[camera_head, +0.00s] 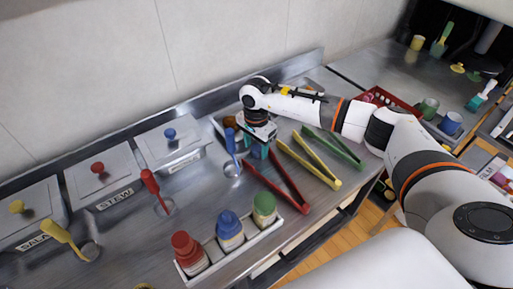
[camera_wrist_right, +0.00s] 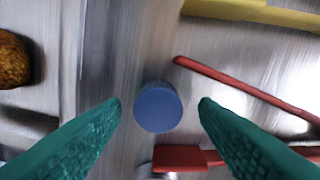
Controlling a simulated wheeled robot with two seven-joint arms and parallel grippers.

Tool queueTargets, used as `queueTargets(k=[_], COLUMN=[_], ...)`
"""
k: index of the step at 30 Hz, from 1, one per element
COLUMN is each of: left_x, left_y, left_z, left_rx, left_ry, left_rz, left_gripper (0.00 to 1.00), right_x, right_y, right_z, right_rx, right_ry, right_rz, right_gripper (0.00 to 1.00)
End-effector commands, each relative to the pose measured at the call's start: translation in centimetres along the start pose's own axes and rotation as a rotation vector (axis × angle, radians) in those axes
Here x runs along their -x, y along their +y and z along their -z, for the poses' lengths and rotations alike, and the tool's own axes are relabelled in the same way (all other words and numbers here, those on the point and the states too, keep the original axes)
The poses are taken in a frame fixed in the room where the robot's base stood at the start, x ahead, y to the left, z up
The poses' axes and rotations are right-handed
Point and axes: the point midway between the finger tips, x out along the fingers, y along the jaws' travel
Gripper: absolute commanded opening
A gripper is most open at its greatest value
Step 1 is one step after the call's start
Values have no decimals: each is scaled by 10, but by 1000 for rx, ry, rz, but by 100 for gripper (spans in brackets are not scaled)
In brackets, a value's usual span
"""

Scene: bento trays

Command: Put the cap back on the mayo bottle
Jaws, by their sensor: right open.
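A blue round piece (camera_wrist_right: 158,106), which looks like a cap, shows in the right wrist view between my right fingertips, apart from both. I cannot tell its height above the counter. My right gripper (camera_head: 261,148) is open and points down at the counter; its teal fingers also show in the right wrist view (camera_wrist_right: 160,104). Three bottles stand in a white holder (camera_head: 237,256) at the front: one with a red top (camera_head: 184,245), one with a blue top (camera_head: 228,222), one with a green top (camera_head: 264,205). Their labels are unreadable. My left gripper is out of view.
Red tongs (camera_head: 286,188) lie close to my right gripper. Yellow tongs (camera_head: 312,163) and green tongs (camera_head: 334,147) lie to the right. A blue-handled ladle (camera_head: 231,146) is just left of the gripper. Lidded containers (camera_head: 171,146) line the back left.

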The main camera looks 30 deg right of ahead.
Motion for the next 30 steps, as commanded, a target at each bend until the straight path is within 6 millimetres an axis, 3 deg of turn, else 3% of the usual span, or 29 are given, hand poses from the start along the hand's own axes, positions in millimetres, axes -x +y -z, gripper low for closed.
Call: queueTargets(k=[5, 15, 24, 30], left_x=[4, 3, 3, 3], left_y=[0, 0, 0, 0], left_z=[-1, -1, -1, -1], left_rx=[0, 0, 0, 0], left_ry=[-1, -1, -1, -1], left_rz=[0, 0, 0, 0], left_gripper=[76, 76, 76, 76], right_x=[-15, -16, -16, -16], right_y=[0, 1, 1, 1], right_z=[0, 0, 0, 0], right_rx=[0, 0, -1, -1], right_ry=[0, 0, 0, 0], right_rz=[-1, -2, -2, -2], right_gripper=[55, 55, 9, 5])
